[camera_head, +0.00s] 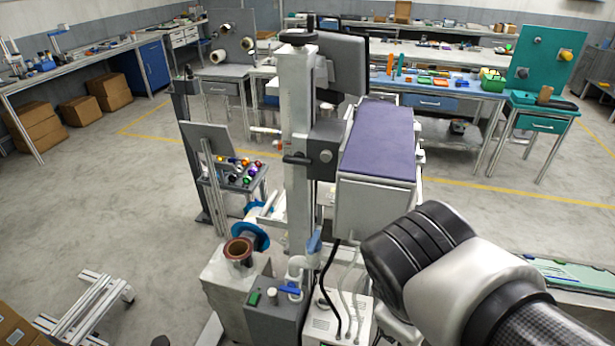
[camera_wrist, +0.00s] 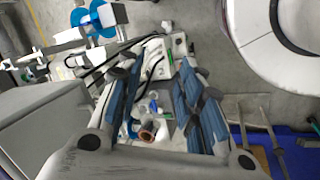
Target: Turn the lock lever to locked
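I cannot tell for sure which part is the lock lever. A small blue handle (camera_head: 289,291) lies on top of a grey box (camera_head: 272,314), beside a green button, at the bottom centre of the head view. Its setting is too small to tell. A blue-flanged reel (camera_head: 249,236) is behind that box, and it also shows at the top of the wrist view (camera_wrist: 95,18). My gripper (camera_wrist: 158,68) is open, its blue-padded fingers apart, with nothing held between them. In the head view my arm hides the lower right, and my gripper cannot be seen.
A tall machine column (camera_head: 299,150) carries a purple-topped box (camera_head: 378,140). Cables hang below it. A copper-coloured ring (camera_head: 238,250) stands on a pale block. A teal panel (camera_head: 540,62) with knobs and a panel with reels (camera_head: 230,36) stand behind. Open floor is at left.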

